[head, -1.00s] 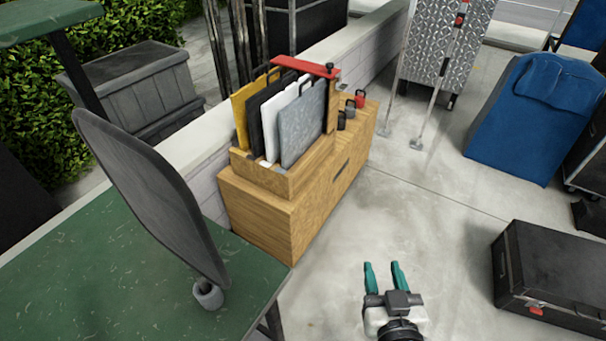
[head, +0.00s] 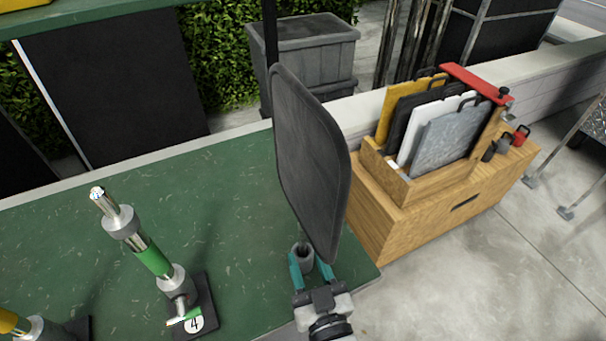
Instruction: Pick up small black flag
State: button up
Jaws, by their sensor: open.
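A black flag (head: 312,160), a dark upright panel with rounded corners, stands tilted at the right end of the green table. A short grey round stub (head: 303,256) is at its lower edge. My gripper (head: 310,268), with teal fingers, is open in front of the stub. The fingers appear on either side of the stub in the picture. I cannot tell whether they touch it or how far they are from it in depth.
The green table (head: 110,230) carries a metal stand with a green band (head: 152,260) and a base marked 4. A wooden box (head: 430,215) to the right holds yellow, black, white and grey panels. Open concrete floor (head: 470,290) lies at lower right.

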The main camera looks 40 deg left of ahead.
aim_at(304, 244)
jog(key=b+x, duration=0.1)
jog(key=x, duration=0.4)
jog(key=shift+w+f, duration=0.1)
jog(key=shift+w, duration=0.15)
jog(key=shift+d, duration=0.1)
grip_shut()
